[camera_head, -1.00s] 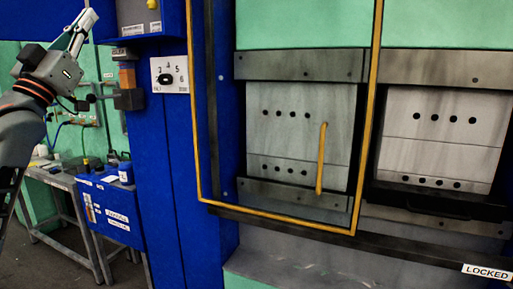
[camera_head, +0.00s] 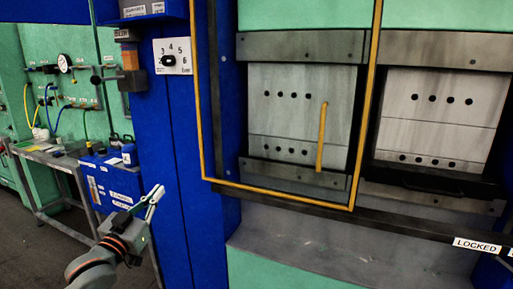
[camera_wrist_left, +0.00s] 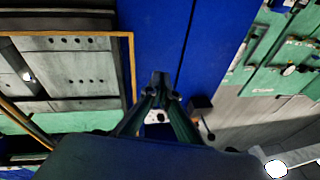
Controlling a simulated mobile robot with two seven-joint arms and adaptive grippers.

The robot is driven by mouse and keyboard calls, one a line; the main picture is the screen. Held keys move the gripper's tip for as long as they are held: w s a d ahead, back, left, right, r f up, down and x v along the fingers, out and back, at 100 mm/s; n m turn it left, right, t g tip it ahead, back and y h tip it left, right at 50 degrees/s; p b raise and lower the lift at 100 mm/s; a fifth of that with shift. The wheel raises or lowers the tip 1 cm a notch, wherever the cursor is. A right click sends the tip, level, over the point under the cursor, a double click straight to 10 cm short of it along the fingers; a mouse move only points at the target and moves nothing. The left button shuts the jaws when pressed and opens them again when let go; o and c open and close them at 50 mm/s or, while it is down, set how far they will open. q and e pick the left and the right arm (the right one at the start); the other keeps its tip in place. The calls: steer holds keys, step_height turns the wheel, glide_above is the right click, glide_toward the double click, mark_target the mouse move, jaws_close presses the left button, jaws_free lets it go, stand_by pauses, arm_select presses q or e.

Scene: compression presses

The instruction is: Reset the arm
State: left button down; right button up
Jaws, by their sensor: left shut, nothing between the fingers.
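My left arm comes in from the lower left of the head view. Its gripper (camera_head: 156,194) points up and to the right, in front of the blue press column (camera_head: 170,150). The gripper is shut and empty. In the left wrist view the two fingers (camera_wrist_left: 160,78) meet at their tips, with the blue panel (camera_wrist_left: 175,35) beyond them. The fingers touch nothing that I can see. My right gripper is in neither view.
A yellow-framed guard door (camera_head: 203,120) with a yellow handle (camera_head: 322,137) covers the left press. A numbered dial (camera_head: 172,57) is on the column. A grey table (camera_head: 50,160) and a blue box (camera_head: 110,178) stand at left. A sign (camera_head: 477,245) reads LOCKED.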

arm_select(q)
steer(key=s+d+f+g, duration=0.1)
steer(key=s+f, duration=0.3)
steer(key=f, duration=0.5)
steer(key=s+d+f+g, duration=0.2)
steer(key=s+f, duration=0.1)
steer(key=f, duration=0.6)
steer(key=s+d+f+g+y, duration=0.1)
steer(key=s+d+f+g, duration=0.1)
steer(key=s+f, duration=1)
steer(key=s+d+f+g, duration=0.2)
steer(key=s+f+g, duration=0.1)
steer(key=s+f, duration=0.9)
steer(key=s, duration=0.3)
steer(key=shift+s+d+f+g+y, duration=0.2)
steer(key=shift+s+d+g+y, duration=0.1)
steer(key=shift+g+y, duration=0.1)
